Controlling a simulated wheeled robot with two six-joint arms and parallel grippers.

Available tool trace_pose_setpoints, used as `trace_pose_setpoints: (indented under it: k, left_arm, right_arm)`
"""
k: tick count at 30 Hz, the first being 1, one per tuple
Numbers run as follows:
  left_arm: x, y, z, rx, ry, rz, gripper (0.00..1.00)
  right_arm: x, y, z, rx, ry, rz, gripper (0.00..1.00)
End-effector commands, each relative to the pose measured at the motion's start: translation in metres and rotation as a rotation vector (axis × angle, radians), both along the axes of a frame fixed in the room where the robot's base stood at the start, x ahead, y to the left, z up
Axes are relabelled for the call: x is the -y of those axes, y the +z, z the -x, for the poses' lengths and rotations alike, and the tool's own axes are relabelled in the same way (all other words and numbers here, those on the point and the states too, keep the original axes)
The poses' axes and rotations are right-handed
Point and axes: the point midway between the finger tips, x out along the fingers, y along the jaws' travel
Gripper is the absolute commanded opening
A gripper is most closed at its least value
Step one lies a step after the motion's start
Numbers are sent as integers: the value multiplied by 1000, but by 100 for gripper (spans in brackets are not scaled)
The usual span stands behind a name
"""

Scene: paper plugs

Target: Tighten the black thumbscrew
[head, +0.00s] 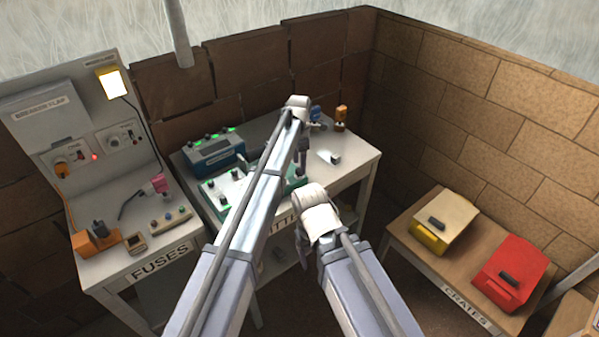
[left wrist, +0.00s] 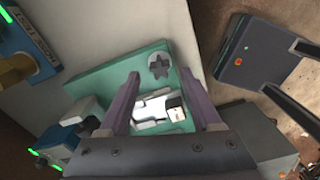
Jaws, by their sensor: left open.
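A black thumbscrew with a lobed head (left wrist: 159,66) stands on a green fixture (left wrist: 100,72) in the left wrist view. Black knobs also show on the fixture (head: 214,203) in the head view; I cannot tell which is the same one. My left gripper (left wrist: 160,76) is open, its two fingers apart on either side of the view, with the thumbscrew showing between and beyond the tips. In the head view my left gripper (head: 302,150) is over the fixture's right part, which my arm partly hides. My right gripper (head: 304,245) is low before the bench; its fingers are unclear.
A white piece (left wrist: 150,106) lies on the fixture. A blue device (head: 212,152) with green lights stands behind it. A blue item (head: 315,115) and an orange item (head: 341,115) stand at the back. The fuses bench (head: 115,268) is left, the crates table (head: 408,232) right.

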Motion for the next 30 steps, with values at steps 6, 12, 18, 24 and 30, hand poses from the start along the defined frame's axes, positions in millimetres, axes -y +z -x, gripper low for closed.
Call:
trace_pose_setpoints:
  k: [6, 12, 18, 24, 30]
  left_arm:
    - [0, -13, 0, 0, 0, 0, 65]
    - [0, -23, 0, 0, 0, 0, 65]
    - [0, -28, 0, 0, 0, 0, 65]
    - [0, -27, 0, 0, 0, 0, 64]
    - [0, -27, 0, 0, 0, 0, 41]
  right_arm:
    - [0, -13, 0, 0, 0, 0, 74]
    - [0, -23, 0, 0, 0, 0, 74]
    - [0, -28, 0, 0, 0, 0, 74]
    - [0, -27, 0, 0, 0, 0, 74]
    - [0, -27, 0, 0, 0, 0, 74]
